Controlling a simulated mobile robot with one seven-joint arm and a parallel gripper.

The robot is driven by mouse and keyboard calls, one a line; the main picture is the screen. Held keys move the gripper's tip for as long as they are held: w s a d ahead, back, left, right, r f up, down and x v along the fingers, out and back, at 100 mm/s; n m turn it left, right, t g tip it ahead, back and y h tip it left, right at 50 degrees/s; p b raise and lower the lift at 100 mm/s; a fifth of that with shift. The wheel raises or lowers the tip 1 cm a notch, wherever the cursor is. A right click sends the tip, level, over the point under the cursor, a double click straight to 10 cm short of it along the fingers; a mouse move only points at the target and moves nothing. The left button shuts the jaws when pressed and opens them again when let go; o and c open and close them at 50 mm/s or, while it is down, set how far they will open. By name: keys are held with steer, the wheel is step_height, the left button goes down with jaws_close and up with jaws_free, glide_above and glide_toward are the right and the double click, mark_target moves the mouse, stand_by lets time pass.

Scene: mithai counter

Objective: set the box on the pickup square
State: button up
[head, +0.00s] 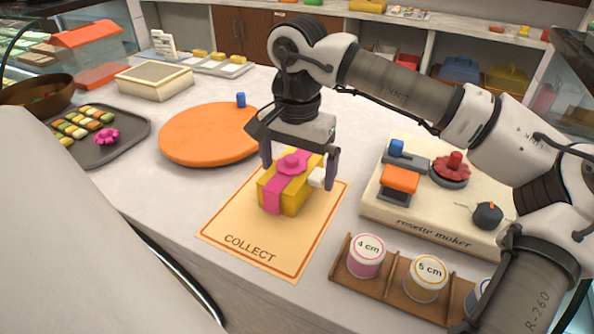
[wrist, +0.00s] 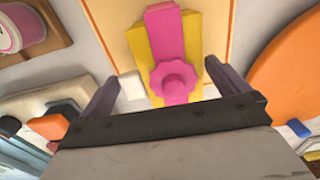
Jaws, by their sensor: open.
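The box (head: 292,195) is yellow with a pink ribbon and a pink rosette on top. It rests on the pickup square (head: 227,225), a tan mat with an orange border and the word COLLECT. My gripper (head: 301,175) is over the box's far end, with its fingers apart on either side of it. A small white tag or block shows beside the box near the right finger. In the wrist view the box (wrist: 191,52) lies ahead of and between the open fingers, and I see no finger pressing on it.
An orange round board (head: 205,135) stands left of the square. The rosette maker (head: 420,225) and a wooden rack (head: 385,290) of ribbon spools are on the right. A dark tray (head: 125,128) of sweets is at far left. Counter shows bare left of the square.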

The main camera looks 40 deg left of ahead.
step_height(320, 180, up, 10)
steer(key=shift+r, duration=0.25)
stand_by(0.6)
